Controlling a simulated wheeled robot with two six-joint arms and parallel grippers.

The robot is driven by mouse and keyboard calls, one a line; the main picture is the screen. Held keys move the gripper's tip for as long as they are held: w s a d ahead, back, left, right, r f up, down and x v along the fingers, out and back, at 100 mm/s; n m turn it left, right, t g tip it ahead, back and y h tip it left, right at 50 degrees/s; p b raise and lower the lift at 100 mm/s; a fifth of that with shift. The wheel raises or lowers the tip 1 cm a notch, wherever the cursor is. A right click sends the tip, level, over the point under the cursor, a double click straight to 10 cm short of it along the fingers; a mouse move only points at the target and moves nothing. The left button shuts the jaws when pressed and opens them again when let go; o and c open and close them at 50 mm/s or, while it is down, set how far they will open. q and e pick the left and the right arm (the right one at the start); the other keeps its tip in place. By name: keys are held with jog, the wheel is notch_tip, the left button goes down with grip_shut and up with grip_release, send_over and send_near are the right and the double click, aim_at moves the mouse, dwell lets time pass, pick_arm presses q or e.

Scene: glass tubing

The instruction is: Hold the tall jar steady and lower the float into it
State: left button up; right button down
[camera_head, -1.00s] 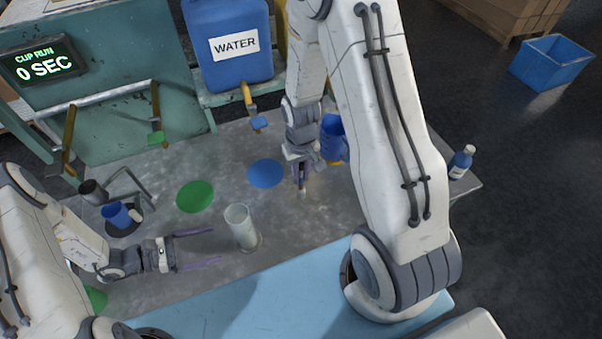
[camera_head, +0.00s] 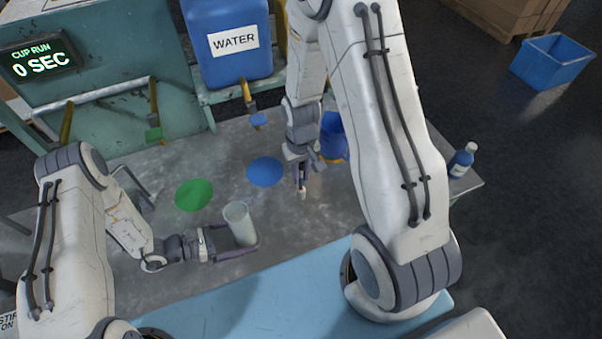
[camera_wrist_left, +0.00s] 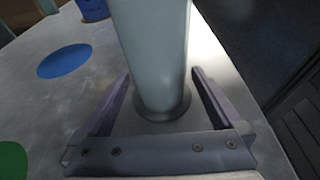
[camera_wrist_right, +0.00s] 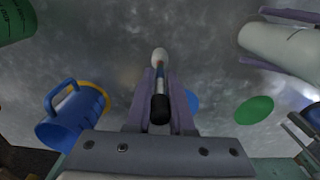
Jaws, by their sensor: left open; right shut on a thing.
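The tall jar (camera_head: 240,224) is a pale translucent cylinder standing upright on the grey table. My left gripper (camera_head: 246,241) is open with its fingers on either side of the jar's lower part. In the left wrist view the jar (camera_wrist_left: 152,55) stands between the two spread fingers, with a gap showing near its foot. My right gripper (camera_head: 302,178) is shut on the float (camera_wrist_right: 160,62), a slim stick with a white bulb end, a coloured band and a black end. The float's white end (camera_head: 303,195) points down, right of and apart from the jar.
A blue jug (camera_head: 333,138) stands behind my right gripper. Green (camera_head: 194,194) and blue (camera_head: 265,172) discs mark the table. A blue-labelled bottle (camera_head: 462,161) stands at the right edge. A water tank (camera_head: 228,45) stands at the back. Bare table lies between jar and float.

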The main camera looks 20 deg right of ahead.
pick_arm(q)
jog(key=c, duration=0.9)
